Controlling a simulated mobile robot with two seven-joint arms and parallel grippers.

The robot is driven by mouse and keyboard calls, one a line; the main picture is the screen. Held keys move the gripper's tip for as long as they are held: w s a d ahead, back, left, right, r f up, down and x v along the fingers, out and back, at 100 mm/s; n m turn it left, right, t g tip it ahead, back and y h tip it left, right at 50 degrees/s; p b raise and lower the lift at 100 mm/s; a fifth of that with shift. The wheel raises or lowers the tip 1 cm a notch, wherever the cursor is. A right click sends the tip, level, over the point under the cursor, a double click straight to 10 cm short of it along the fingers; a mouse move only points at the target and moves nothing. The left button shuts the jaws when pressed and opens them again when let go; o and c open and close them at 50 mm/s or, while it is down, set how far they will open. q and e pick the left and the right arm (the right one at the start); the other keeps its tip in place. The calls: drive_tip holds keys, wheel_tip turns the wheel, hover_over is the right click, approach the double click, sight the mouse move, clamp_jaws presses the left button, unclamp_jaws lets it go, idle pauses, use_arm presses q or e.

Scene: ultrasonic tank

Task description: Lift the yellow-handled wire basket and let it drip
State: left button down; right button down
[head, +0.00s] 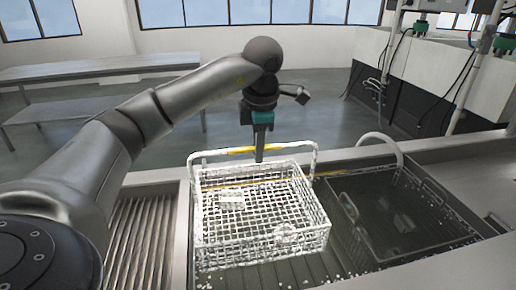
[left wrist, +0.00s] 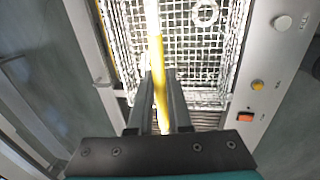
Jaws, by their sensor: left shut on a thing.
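The white wire basket (head: 262,252) has a tall arched handle with a yellow grip (head: 252,150). It is over the left part of the metal tank (head: 184,245). It looks raised, though how far its bottom is above the liquid is hard to tell. A small pale block (head: 232,197) and a ring (left wrist: 205,13) lie in it. My left gripper (head: 260,152) comes from above, shut on the yellow grip. In the left wrist view the yellow grip (left wrist: 158,82) passes between its fingers. My right gripper is out of view.
A darker wire basket (head: 362,232) sits in the right part of the tank, with a pale curved pipe (head: 388,143) behind it. White specks show around the tank floor. A ribbed metal surface (head: 140,235) is left of the tank. An orange switch (left wrist: 245,116) is on a side panel.

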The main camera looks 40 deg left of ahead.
use_arm(q)
drive_tip(key=shift+r, duration=0.15)
idle(0.3)
wheel_tip(320, 180, up, 8)
drive_tip(key=p, duration=0.7)
